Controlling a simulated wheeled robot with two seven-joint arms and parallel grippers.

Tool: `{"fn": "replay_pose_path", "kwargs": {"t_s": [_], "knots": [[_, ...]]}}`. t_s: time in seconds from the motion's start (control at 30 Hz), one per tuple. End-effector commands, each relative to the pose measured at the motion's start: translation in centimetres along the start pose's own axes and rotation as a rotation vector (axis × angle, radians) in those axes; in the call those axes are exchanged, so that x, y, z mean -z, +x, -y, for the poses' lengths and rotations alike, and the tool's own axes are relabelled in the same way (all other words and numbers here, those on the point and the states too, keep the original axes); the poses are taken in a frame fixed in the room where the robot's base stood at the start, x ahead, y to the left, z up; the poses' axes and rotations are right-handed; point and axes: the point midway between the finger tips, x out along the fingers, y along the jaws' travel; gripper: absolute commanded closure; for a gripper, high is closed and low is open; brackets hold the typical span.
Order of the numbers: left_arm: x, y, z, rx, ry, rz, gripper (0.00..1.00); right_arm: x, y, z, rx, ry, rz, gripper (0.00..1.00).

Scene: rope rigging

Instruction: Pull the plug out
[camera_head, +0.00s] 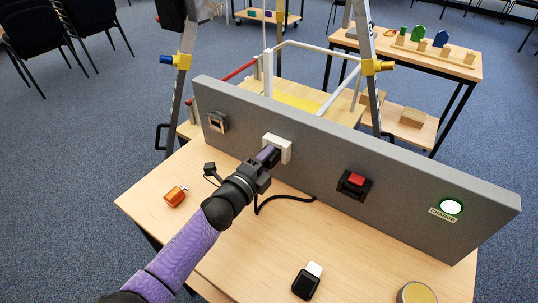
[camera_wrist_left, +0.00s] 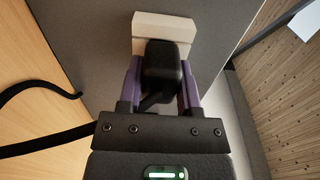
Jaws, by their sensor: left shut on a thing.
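The black plug (camera_wrist_left: 162,75) sits at the white socket (camera_head: 284,146) on the grey upright panel (camera_head: 310,150). The socket also shows behind the plug in the left wrist view (camera_wrist_left: 165,24). My left gripper (camera_head: 268,156) is shut on the plug, with a purple finger on each side of it in the wrist view. Whether the plug is fully seated cannot be told, since its front face is hidden. A black cable (camera_head: 283,198) runs from near the gripper over the table. My right gripper is not in view.
The panel stands on a wooden table (camera_head: 230,255) and carries a red switch (camera_head: 356,180) and a lit green button (camera_head: 451,206). An orange object (camera_head: 175,196), a black-and-white device (camera_head: 307,281) and a round tin (camera_head: 417,293) lie on the table.

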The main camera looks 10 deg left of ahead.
Motion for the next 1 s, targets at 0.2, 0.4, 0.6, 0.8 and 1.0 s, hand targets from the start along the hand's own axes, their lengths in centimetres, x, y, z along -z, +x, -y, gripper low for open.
{"fn": "replay_pose_path", "kwargs": {"t_s": [0.2,0.4,0.6,0.8,1.0], "knots": [[0.0,0.0,-0.1,-0.002,0.0,0.0,1.0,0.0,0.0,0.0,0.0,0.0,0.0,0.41],[0.0,0.0,-0.1,-0.001,0.0,0.0,1.0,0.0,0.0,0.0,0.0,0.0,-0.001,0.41],[0.0,-0.4,0.0,-0.002,-0.001,0.0,1.0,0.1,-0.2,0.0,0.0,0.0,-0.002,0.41],[0.0,-1.5,0.1,-0.001,-0.001,0.001,1.0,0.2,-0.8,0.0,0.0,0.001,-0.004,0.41],[0.0,-2.6,0.1,-0.001,-0.001,0.0,1.0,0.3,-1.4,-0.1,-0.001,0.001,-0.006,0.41]]}}
